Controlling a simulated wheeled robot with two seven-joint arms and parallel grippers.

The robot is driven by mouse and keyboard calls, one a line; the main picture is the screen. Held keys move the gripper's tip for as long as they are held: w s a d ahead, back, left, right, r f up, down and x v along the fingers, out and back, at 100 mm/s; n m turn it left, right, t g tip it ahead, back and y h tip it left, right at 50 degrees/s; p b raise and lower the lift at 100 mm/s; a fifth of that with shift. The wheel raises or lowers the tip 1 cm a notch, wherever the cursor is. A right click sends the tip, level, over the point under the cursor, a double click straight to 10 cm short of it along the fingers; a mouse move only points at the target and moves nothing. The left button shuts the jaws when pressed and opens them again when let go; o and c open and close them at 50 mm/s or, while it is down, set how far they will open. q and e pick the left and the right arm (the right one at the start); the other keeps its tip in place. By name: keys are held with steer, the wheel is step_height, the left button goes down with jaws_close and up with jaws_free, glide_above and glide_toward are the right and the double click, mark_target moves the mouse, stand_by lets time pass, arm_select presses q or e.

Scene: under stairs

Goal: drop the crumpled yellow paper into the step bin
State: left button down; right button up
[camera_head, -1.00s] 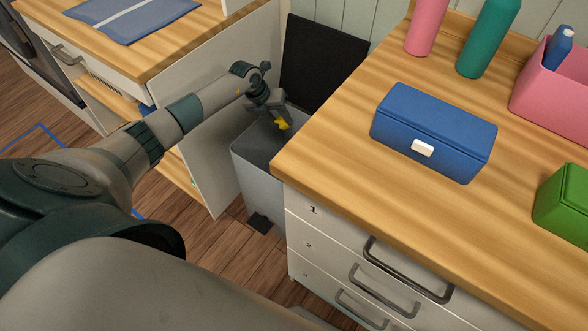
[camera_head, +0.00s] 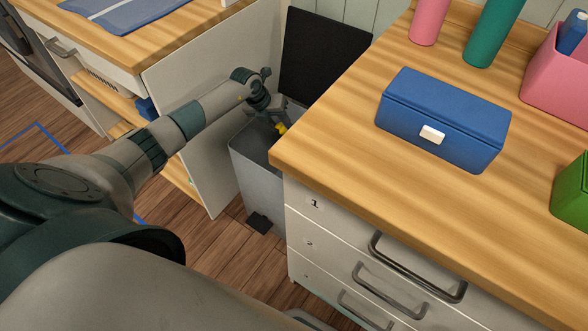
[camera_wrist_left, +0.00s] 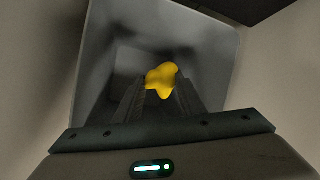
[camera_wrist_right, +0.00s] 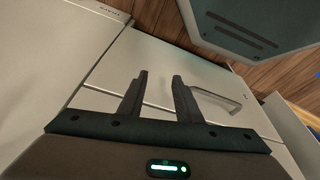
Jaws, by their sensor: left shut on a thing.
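The crumpled yellow paper (camera_head: 281,128) is at the tips of my left gripper (camera_head: 277,118), which is shut on it. In the left wrist view the paper (camera_wrist_left: 162,80) sits between the two fingertips, with the grey inside of the bin behind it. The step bin (camera_head: 262,178) is a grey box standing between the two counters, with its dark lid (camera_head: 322,55) raised at the back and a black pedal (camera_head: 259,222) at its foot. The paper is over the bin's opening. My right gripper (camera_wrist_right: 155,82) is open and empty in the right wrist view, facing drawer fronts.
A wooden counter (camera_head: 330,150) with drawers borders the bin on the right. It bears a blue box (camera_head: 440,115), bottles (camera_head: 494,30), a pink bin (camera_head: 560,80) and a green box (camera_head: 572,195). A white panel (camera_head: 205,160) borders the bin on the left.

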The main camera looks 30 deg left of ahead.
arm_select(q)
steer(key=shift+f, duration=0.45)
arm_select(e)
steer(key=shift+w+a+r, duration=0.15)
steer(key=shift+a+r, duration=0.2)
steer(key=shift+r, duration=0.05)
arm_select(q)
steer(key=c, duration=1.1)
jaws_free()
steer(key=shift+r, duration=0.1)
steer(key=v, duration=1.7)
steer(key=shift+s+p, duration=0.1)
steer(key=shift+p, duration=0.25)
arm_select(e)
steer(key=shift+s+d+r, duration=0.1)
steer(key=shift+s+d, duration=0.4)
steer(key=shift+d, duration=0.2)
